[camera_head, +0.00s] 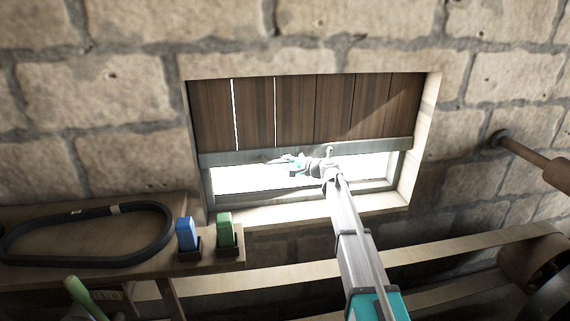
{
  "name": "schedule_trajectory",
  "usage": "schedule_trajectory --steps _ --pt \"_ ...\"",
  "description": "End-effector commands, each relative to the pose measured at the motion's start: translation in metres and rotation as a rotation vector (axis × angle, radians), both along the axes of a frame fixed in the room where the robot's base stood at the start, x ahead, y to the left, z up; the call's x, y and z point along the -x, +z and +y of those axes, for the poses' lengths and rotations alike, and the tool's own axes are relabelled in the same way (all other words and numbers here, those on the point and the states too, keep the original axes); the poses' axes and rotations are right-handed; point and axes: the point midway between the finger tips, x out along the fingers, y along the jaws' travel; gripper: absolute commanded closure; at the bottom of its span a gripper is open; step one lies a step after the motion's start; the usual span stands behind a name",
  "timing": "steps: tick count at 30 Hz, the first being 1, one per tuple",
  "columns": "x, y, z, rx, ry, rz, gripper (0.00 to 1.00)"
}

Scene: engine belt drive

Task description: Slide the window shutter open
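The window shutter (340,105) is made of dark brown vertical planks with a grey bottom rail (235,158). It covers the upper part of the window; a bright gap shows below the rail, above the grey window frame (270,198). My arm reaches up from the lower right to the window. My gripper (282,161) is at the bottom rail, near the middle of the window, pointing left. It is small against the bright gap, so I cannot tell whether its fingers touch the rail or are open. A small knob-like piece (329,151) shows on the rail just above my wrist.
A wooden shelf (90,262) at the lower left holds a black belt (85,209), a blue block (187,234) and a green block (224,230). A pale belt (480,249) runs across below the window to a wooden pulley (532,262). A wooden shaft (545,160) stands out at the right.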

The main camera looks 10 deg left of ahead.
Motion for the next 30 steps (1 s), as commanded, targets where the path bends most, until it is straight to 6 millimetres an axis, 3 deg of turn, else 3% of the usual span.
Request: schedule_trajectory --steps 3,12,30 --pt "0.000 -0.015 0.000 0.001 0.000 0.000 0.58" --pt "0.000 -0.033 0.000 0.001 0.000 0.000 0.58" --pt "0.000 -0.036 -0.001 0.001 0.000 0.000 0.58"
